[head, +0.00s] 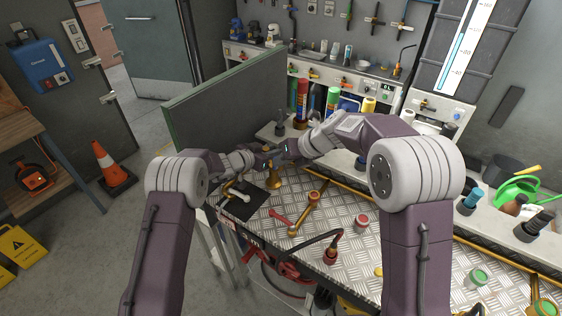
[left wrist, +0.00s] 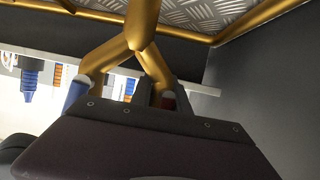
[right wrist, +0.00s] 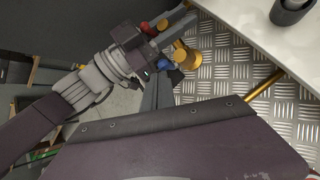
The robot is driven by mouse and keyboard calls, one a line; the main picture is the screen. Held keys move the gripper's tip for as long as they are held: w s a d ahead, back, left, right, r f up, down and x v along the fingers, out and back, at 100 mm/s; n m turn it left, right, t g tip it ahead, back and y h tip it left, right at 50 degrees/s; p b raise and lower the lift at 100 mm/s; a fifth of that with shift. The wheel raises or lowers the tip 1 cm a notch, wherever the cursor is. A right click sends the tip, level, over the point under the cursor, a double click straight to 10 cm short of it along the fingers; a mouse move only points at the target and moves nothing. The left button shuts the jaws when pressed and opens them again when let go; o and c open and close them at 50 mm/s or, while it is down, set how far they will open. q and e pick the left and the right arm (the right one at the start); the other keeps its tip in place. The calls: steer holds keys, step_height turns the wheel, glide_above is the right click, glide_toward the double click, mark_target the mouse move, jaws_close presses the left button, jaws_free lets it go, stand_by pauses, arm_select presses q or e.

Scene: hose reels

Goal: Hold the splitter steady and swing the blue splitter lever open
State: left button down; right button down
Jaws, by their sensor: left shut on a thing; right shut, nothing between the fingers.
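The brass splitter (head: 275,181) stands at the far left end of the metal tread-plate bench. Its forked pipes (left wrist: 142,30) fill the top of the left wrist view. The blue lever (left wrist: 76,92) is on one branch and a red lever (left wrist: 168,99) on the other. My left gripper (head: 264,154) is shut on the splitter; its fingers also show in the right wrist view (right wrist: 172,30). The blue lever shows there too (right wrist: 164,65). My right gripper (head: 283,150) is shut and empty, close beside the blue lever; I cannot tell whether they touch.
A red-handled tool (head: 281,217) and a brass pipe piece (head: 304,213) lie nearer me. A green-grey partition (head: 230,98) stands behind. A shelf with bottles runs along the back.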

step_height(320, 180, up, 10)
steer(key=d, duration=0.2)
steer(key=shift+f, duration=0.15)
